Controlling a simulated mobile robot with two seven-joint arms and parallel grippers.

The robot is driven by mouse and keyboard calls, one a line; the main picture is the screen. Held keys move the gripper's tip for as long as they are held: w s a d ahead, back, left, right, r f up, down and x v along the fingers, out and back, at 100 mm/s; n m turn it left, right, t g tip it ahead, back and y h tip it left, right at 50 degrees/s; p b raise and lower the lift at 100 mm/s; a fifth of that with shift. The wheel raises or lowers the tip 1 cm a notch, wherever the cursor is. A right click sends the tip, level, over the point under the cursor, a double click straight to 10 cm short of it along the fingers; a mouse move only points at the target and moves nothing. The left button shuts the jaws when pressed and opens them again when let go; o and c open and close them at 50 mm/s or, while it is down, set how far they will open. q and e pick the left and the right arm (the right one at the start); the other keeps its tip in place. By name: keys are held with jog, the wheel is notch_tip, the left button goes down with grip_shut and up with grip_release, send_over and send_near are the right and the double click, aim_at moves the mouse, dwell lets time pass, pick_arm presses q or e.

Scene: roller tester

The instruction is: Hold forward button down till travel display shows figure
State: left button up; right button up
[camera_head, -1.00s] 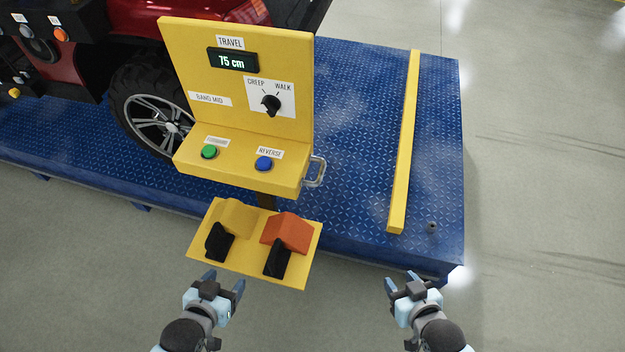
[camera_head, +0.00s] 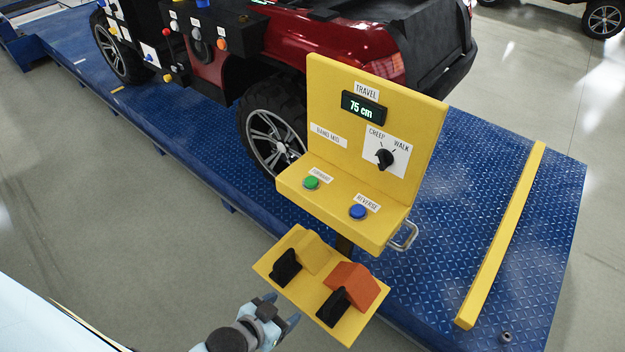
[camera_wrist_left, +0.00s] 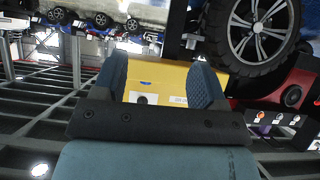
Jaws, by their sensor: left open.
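The yellow control stand (camera_head: 340,160) is in the middle of the head view. Its travel display (camera_head: 363,106) reads 75 cm. The green button (camera_head: 312,183) is on the ledge at the left under a small label that looks like FORWARD. The blue button (camera_head: 358,212), labelled REVERSE, is to its right. My left gripper (camera_head: 281,309) is open and empty, below and left of the ledge, near the pedal plate and apart from the green button. In the left wrist view, yellow panel (camera_wrist_left: 160,78) shows beyond the open fingers. My right gripper is out of view.
A lower yellow plate (camera_head: 292,262) carries black pedals and an orange wedge (camera_head: 355,285). A metal handle (camera_head: 404,236) sticks out at the stand's right. A red vehicle (camera_head: 285,40) stands on the blue platform (camera_head: 500,170) behind. A yellow bar (camera_head: 505,235) lies at right.

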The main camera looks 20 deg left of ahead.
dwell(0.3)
pick_arm(q)
grip_shut()
dwell(1.6)
